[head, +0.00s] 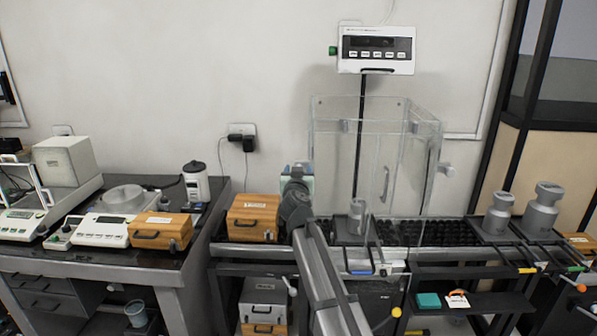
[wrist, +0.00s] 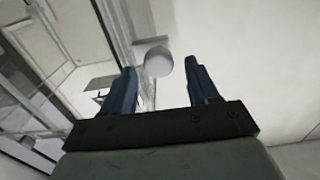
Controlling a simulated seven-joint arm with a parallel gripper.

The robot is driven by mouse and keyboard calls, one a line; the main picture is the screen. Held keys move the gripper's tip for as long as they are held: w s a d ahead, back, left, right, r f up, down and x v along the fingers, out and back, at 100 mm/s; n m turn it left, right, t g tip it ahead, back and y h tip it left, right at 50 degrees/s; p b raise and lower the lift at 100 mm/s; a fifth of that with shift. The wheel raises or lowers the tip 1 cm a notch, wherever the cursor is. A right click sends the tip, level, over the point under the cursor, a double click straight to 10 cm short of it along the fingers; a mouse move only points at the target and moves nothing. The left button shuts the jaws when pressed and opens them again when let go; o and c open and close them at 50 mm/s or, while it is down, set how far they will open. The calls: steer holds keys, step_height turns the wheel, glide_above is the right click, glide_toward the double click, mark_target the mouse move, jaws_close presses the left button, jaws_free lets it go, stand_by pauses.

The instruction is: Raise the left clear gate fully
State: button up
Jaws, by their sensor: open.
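A clear-walled enclosure (head: 335,120) stands on the dark table right of centre in the head view. Its left clear gate (head: 312,150) is the left side panel, partly hidden behind my arm. My gripper (wrist: 160,66) is at that left side, with its blue fingers apart and nothing held. In the wrist view a round pale knob (wrist: 158,62) shows between the fingertips, beyond them, with a clear panel to its left. I cannot tell whether the fingers touch it. My arm hides this knob in the head view.
A grey weight (head: 357,216) stands inside the enclosure. A white display (head: 376,50) on a pole rises behind it. A wooden box (head: 253,217) sits left of my arm. More grey weights (head: 543,207) stand at the right.

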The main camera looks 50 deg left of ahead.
steer(key=v, duration=1.2)
steer(key=shift+s+d, duration=0.2)
steer(key=shift+d, duration=0.05)
